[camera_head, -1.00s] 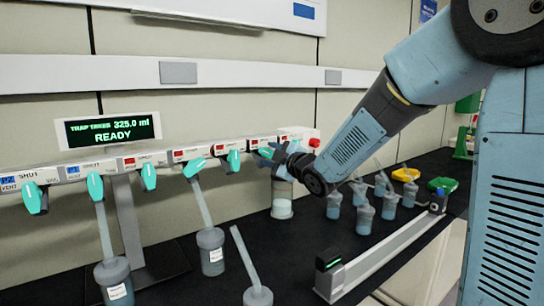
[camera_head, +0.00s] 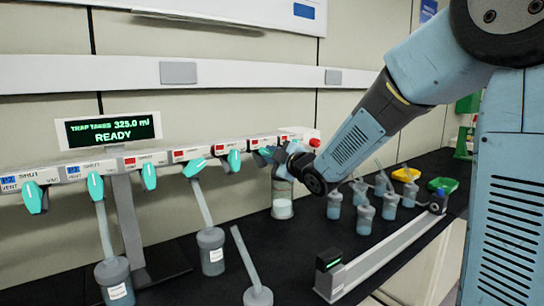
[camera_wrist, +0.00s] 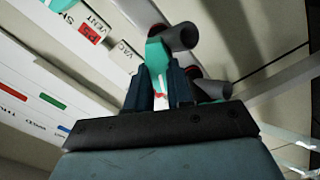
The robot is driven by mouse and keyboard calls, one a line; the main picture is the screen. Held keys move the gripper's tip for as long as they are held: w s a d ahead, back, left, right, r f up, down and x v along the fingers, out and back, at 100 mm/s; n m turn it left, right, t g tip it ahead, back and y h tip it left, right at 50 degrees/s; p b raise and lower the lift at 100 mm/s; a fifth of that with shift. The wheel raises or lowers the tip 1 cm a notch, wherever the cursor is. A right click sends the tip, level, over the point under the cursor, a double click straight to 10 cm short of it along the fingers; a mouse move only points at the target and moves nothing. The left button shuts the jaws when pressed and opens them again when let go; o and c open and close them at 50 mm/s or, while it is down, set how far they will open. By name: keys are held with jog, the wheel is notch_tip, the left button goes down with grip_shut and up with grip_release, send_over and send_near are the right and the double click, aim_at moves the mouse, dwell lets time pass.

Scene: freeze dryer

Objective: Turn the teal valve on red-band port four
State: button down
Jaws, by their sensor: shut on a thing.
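A row of teal valves runs along the white manifold (camera_head: 105,167) in the head view. The fourth red-band valve along from the left is mostly covered by my gripper (camera_head: 268,155). In the wrist view, my gripper (camera_wrist: 160,88) is shut on a teal valve (camera_wrist: 155,58), which sits between the dark fingers. A red tag (camera_wrist: 89,35) marked SHUT, with VENT and VAC lettering, is beside it. Other teal valves, such as one on a red-band port (camera_head: 149,176), hang free to the left. The held valve's exact angle is hard to tell.
A display (camera_head: 110,130) reads "TRAP TAKES 325.0 ml" and "READY". Flasks hang below the manifold, including one (camera_head: 211,252) at the middle left. Several small bottles (camera_head: 364,217) and a long rail (camera_head: 380,258) occupy the black bench to the right.

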jog(key=shift+f+m, duration=0.1)
jog(key=shift+m, duration=0.3)
jog(key=m, duration=1.1)
jog(key=shift+d, duration=0.15)
dwell(0.4)
jog(key=c, duration=1)
grip_release()
jog(key=v, duration=1.3)
jog(key=shift+s+d, duration=0.25)
jog(key=shift+d, duration=0.05)
